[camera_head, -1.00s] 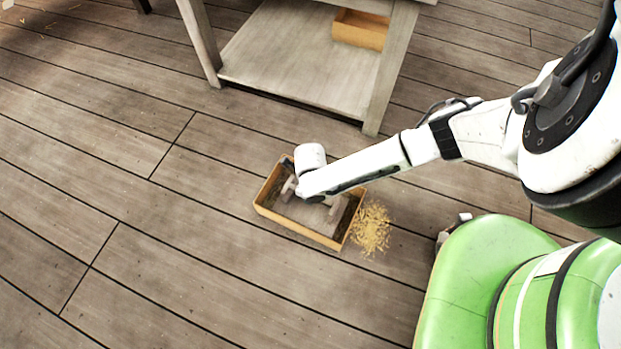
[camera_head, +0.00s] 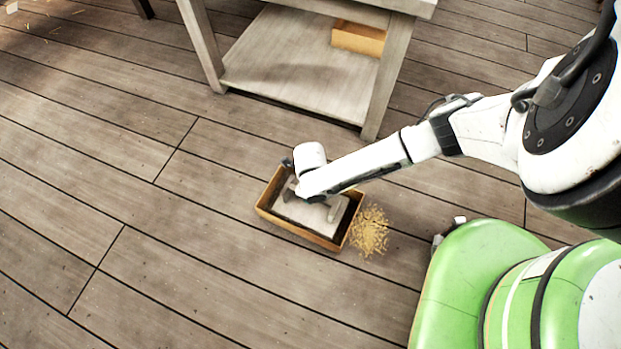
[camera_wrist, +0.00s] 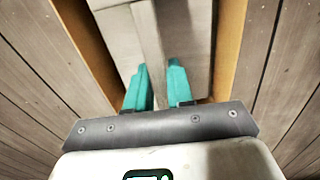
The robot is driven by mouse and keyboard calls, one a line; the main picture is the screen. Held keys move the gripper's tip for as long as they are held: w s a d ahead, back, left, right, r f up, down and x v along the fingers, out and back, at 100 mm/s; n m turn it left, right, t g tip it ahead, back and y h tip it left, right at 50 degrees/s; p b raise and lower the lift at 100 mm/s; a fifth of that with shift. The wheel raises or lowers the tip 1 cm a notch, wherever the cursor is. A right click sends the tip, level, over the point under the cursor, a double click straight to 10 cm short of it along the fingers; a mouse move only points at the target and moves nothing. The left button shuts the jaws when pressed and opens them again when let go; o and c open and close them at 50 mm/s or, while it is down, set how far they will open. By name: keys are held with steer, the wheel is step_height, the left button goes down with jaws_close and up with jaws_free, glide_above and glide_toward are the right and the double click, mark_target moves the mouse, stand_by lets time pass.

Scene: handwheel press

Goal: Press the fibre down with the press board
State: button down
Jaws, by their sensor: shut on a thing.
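The press board (camera_head: 307,215) is a pale grey wooden plate with a raised handle, lying inside an open wooden box (camera_head: 343,231) on the floor. My gripper (camera_wrist: 160,85) has teal fingers, one on each side of the board's handle bar (camera_wrist: 147,30), and is shut on it. In the head view my wrist hides part of the board and the gripper fingers. The board covers most of the box's inside, with dark gaps along its edges. I cannot see any fibre under it. A small heap of yellow fibre (camera_head: 369,230) lies on the floor against the box's right end.
A wooden table (camera_head: 300,68) with a low shelf stands behind the box, its front leg near. Another wooden box (camera_head: 358,38) sits on that shelf. The plank floor left of and in front of the box is clear. My green base stands at the right.

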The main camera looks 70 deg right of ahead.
steer(key=shift+r+p, duration=3.2)
steer(key=shift+r, duration=0.6)
steer(key=shift+w, duration=0.1)
